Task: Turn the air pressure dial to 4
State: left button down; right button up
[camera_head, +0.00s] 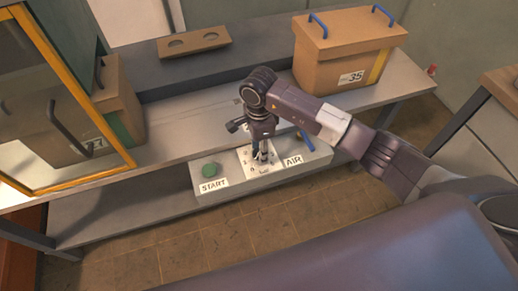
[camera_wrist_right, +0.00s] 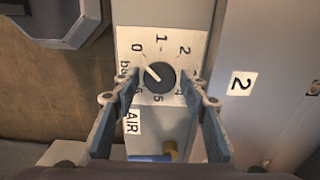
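The air pressure dial (camera_wrist_right: 160,77) is a round black knob with a white pointer, on a white scale plate (camera_wrist_right: 190,37) with printed numbers. In the right wrist view its pointer aims up-left, between the 0 and the "bar" print. The 4 is at the lower right of the knob, partly covered by a finger. My right gripper (camera_wrist_right: 160,86) is open, with one finger on each side of the knob; I cannot tell whether they touch it. In the head view my right gripper (camera_head: 262,152) points down at the plate and hides the knob. My left gripper is not in view.
The control box (camera_head: 232,180) carries a green START button (camera_head: 210,170) left of the plate and an AIR label (camera_head: 293,160) right of it. A blue handle (camera_head: 307,142) is beside that label. A lidded box marked 35 (camera_head: 315,65) stands on the bench behind.

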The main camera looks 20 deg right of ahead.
jog(key=c, duration=0.8)
jog(key=shift+o, duration=0.2)
jog(key=shift+m, duration=0.3)
